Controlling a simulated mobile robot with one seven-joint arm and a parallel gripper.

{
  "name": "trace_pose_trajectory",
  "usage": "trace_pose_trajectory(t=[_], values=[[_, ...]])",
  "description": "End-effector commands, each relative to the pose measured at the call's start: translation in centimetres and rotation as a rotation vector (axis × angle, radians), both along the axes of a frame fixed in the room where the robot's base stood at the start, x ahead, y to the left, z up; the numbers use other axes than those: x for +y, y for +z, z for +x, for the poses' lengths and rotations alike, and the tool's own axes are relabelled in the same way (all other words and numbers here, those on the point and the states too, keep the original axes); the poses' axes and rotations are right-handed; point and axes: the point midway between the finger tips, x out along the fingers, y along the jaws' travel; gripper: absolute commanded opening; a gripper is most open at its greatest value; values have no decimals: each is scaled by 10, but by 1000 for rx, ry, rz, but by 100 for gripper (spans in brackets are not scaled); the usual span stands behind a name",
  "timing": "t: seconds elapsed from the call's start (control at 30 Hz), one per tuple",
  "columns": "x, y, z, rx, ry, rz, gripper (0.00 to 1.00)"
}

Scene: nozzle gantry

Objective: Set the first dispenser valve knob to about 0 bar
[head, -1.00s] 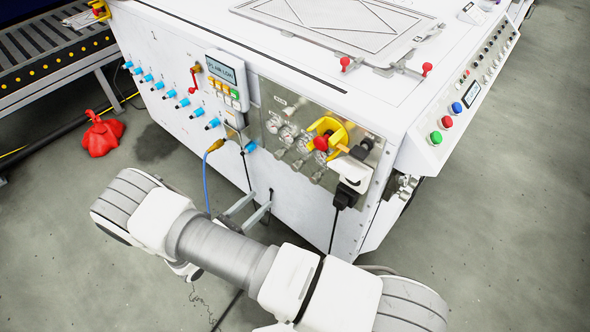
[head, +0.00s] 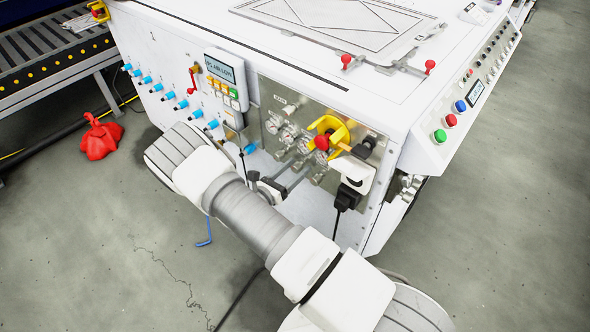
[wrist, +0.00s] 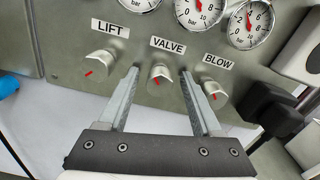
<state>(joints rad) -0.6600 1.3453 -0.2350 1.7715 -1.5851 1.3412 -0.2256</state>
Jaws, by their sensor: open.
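The knob under the VALVE label (wrist: 160,82) is a round metal knob with a red mark on its face, in the middle of the wrist view. My gripper (wrist: 159,74) is open, with one finger on each side of this knob in the picture. I cannot tell whether the fingers touch it or how far off they are. Similar knobs under LIFT (wrist: 98,66) and BLOW (wrist: 212,93) sit to its left and right. In the head view my gripper (head: 297,171) is at the steel panel (head: 268,97), just below the gauges, and the knobs there are small and partly hidden.
Pressure gauges in bar, one of them (wrist: 250,23), sit above the labels and are partly cut off. A yellow bracket with a red knob (head: 322,142) juts out right of the gauges. A black part (wrist: 262,103) stands close right of the BLOW knob.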

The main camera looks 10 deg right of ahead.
Motion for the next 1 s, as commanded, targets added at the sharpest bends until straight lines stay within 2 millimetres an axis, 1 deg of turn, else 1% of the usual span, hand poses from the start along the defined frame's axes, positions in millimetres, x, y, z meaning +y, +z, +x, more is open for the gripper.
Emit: trace_pose_trajectory(t=[0.23,0.6,1.0], values=[[0,0,1,0,0,0,66],[0,0,0,0,1,0,0],[0,1,0,29,1,-22,0]])
